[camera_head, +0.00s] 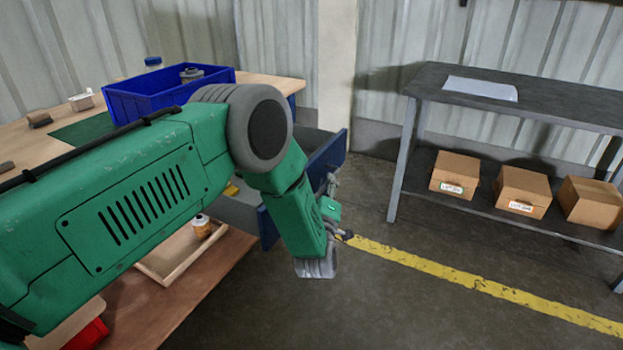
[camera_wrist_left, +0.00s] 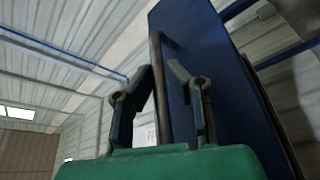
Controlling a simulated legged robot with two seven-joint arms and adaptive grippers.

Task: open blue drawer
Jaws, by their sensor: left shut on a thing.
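The blue drawer (camera_head: 328,158) stands pulled out from the workbench, and part of its grey inside (camera_head: 238,212) shows. My left arm hides much of it. My left gripper (camera_head: 332,184) is at the outer side of the drawer front. In the left wrist view, the fingers of my left gripper (camera_wrist_left: 162,88) stand on both sides of the dark bar handle (camera_wrist_left: 158,60), shut on it. The blue drawer front (camera_wrist_left: 205,50) rises right behind the handle. My right gripper is not in view.
A blue bin (camera_head: 150,98) with a grey part in it stands on the workbench (camera_head: 22,140). A wooden tray (camera_head: 170,262) with a small bottle (camera_head: 201,226) sits lower down. A grey shelf (camera_head: 540,100) with cardboard boxes stands right. The floor between is clear, with a yellow line (camera_head: 470,281).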

